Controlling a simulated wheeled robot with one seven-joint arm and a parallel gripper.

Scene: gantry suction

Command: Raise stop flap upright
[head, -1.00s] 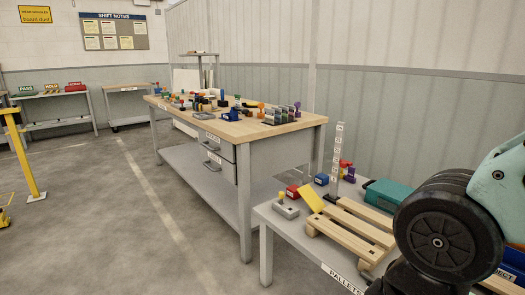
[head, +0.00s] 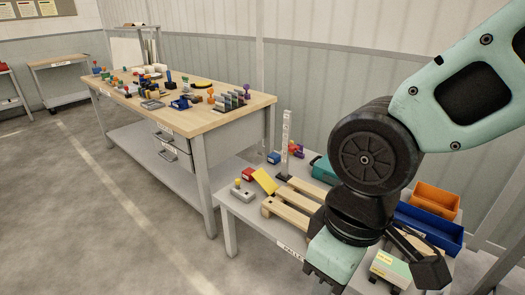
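A yellow plate (head: 264,181) leans at a slant on the near table, just left of the wooden pallet (head: 292,205). It looks like the stop flap, but I cannot see its hinge. It is tilted, not upright. A white marked post (head: 285,145) stands upright behind it. The end of my arm, with my gripper (head: 382,272), hangs over the right part of this table, to the right of the pallet and well apart from the yellow plate.
Orange (head: 435,200) and blue bins (head: 428,228) stand at the right. A wooden workbench (head: 185,112) with many small items stands behind. Floor is clear at left.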

